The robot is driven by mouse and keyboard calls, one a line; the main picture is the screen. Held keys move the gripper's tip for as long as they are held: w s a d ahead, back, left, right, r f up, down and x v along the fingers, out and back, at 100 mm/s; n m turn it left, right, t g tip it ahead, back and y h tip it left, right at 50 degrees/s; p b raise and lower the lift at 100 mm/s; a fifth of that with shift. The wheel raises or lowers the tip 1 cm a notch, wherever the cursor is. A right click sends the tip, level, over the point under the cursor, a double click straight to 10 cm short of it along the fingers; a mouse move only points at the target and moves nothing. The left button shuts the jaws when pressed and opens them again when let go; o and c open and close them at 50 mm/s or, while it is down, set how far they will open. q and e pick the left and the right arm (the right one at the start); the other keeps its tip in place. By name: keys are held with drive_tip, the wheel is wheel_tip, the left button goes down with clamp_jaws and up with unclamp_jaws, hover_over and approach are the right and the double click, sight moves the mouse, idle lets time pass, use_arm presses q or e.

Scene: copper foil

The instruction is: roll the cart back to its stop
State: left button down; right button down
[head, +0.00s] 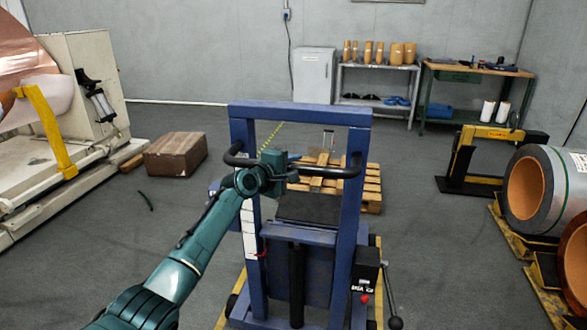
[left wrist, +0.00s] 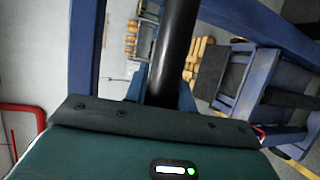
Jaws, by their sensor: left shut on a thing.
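The cart (head: 357,215) is a blue upright frame with a black platform, standing at the centre of the head view. Its black handle bar (head: 335,172) runs across the near side. My left gripper (head: 282,172) is shut on this handle, left of its right end. In the left wrist view the dark bar (left wrist: 176,45) passes between the fingers of the left gripper (left wrist: 160,92). My right gripper is not in view. I cannot make out which thing is the cart's stop.
A wooden pallet (head: 371,190) lies beyond the cart. A cardboard box (head: 175,155) sits on the floor at left, near a large cream machine (head: 90,55). Copper coils (head: 524,188) on yellow cradles stand at right. Yellow lines (head: 225,312) flank the cart. Grey floor is open between.

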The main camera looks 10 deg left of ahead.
use_arm(q)
drive_tip(key=shift+w+f, duration=0.1)
drive_tip(key=shift+w, duration=0.15)
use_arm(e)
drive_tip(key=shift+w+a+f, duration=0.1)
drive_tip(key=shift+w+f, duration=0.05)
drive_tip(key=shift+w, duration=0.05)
use_arm(q)
drive_tip(key=shift+a, duration=0.1)
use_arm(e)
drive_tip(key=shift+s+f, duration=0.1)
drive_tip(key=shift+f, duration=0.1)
use_arm(q)
drive_tip(key=c, duration=1.2)
unclamp_jaws()
drive_tip(key=shift+o, duration=0.2)
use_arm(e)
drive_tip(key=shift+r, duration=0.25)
use_arm(q)
drive_tip(key=shift+s+r, duration=0.2)
drive_tip(key=p+v, duration=0.2)
drive_tip(key=v, duration=1)
drive_tip(key=shift+s+a, duration=0.2)
drive_tip(key=shift+s, duration=0.1)
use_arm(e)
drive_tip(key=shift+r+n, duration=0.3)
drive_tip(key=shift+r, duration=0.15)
